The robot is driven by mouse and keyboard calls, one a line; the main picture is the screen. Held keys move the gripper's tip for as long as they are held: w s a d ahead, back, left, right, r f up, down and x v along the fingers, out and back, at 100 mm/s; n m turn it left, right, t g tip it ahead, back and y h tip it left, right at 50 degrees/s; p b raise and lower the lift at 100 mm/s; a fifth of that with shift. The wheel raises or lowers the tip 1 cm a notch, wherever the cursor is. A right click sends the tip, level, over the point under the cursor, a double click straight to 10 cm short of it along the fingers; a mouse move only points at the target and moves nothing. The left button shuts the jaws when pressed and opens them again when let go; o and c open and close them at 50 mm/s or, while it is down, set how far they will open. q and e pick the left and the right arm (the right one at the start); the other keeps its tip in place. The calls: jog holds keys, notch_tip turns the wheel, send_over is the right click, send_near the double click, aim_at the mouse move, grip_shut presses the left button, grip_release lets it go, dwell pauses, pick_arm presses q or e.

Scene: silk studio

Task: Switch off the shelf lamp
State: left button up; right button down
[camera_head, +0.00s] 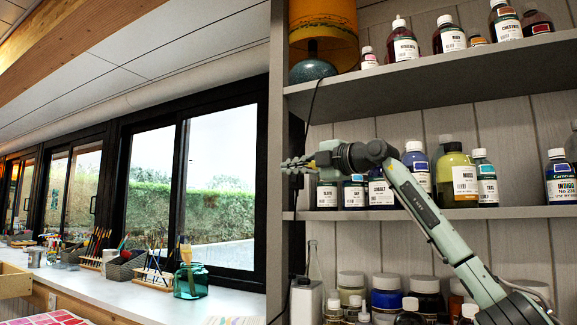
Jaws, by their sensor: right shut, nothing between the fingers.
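The shelf lamp stands at the left end of the upper shelf, with an orange shade (325,32) and a rounded teal base (313,69). Its shade looks warm and bright, and its top is cut off by the frame. A dark cord (310,104) hangs from the lamp over the shelf edge and down along the left side of the shelving. My right gripper (288,163) is shut and empty, pointing left beside the cord, below the lamp. I cannot tell whether it touches the cord. My left gripper is out of view.
Paint bottles crowd the middle shelf (540,212) behind and below my right arm. More bottles stand on the upper shelf (440,71) and below. To the left, a windowsill (125,293) holds brushes and a teal glass jar (190,281).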

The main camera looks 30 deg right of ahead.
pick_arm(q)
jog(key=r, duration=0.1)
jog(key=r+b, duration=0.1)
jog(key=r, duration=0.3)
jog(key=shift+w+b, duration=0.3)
pick_arm(e)
jog(key=v, duration=0.9)
jog(key=shift+s+d+r, duration=0.2)
jog(key=shift+s+d, duration=0.05)
jog(key=shift+s, duration=0.05)
